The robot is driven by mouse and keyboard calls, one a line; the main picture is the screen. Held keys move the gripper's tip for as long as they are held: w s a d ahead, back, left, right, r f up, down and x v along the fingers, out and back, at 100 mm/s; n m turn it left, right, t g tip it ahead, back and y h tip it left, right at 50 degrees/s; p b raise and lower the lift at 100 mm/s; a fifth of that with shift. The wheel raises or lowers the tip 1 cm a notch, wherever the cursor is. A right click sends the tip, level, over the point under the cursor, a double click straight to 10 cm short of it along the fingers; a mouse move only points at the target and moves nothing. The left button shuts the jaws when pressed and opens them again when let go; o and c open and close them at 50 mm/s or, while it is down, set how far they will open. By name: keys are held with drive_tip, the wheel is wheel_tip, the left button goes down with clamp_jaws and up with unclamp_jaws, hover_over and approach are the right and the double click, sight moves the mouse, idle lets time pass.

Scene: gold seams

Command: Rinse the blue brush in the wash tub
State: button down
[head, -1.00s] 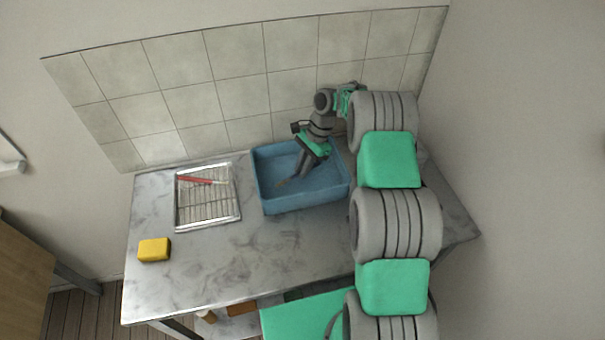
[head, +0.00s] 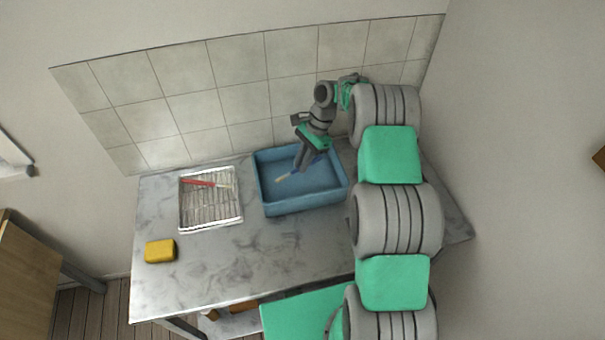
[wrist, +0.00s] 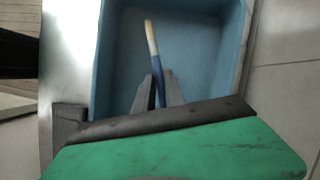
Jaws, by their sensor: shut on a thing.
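The blue wash tub (head: 302,203) stands on the counter at the back right; it also fills much of the wrist view (wrist: 110,60). My gripper (head: 299,168) points down at the tub, over its inside. In the wrist view, my gripper (wrist: 160,88) is shut on the blue brush (wrist: 161,90). The brush has a blue handle between the fingers and a pale end (wrist: 151,38) sticking out past them. In the head view that pale end (head: 283,177) shows against the tub's inside. I cannot tell whether it touches the tub floor.
A wire drying rack (head: 210,226) stands left of the tub with a red-handled brush (head: 199,183) on it. A yellow sponge (head: 160,251) lies at the counter's left front. The counter (head: 225,270) is clear in front of the tub. A tiled wall (head: 235,95) stands behind.

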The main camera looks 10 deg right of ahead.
drive_tip(key=shift+r, duration=2.6)
wheel_tip(320, 180, up, 4)
idle(0.4)
idle(0.5)
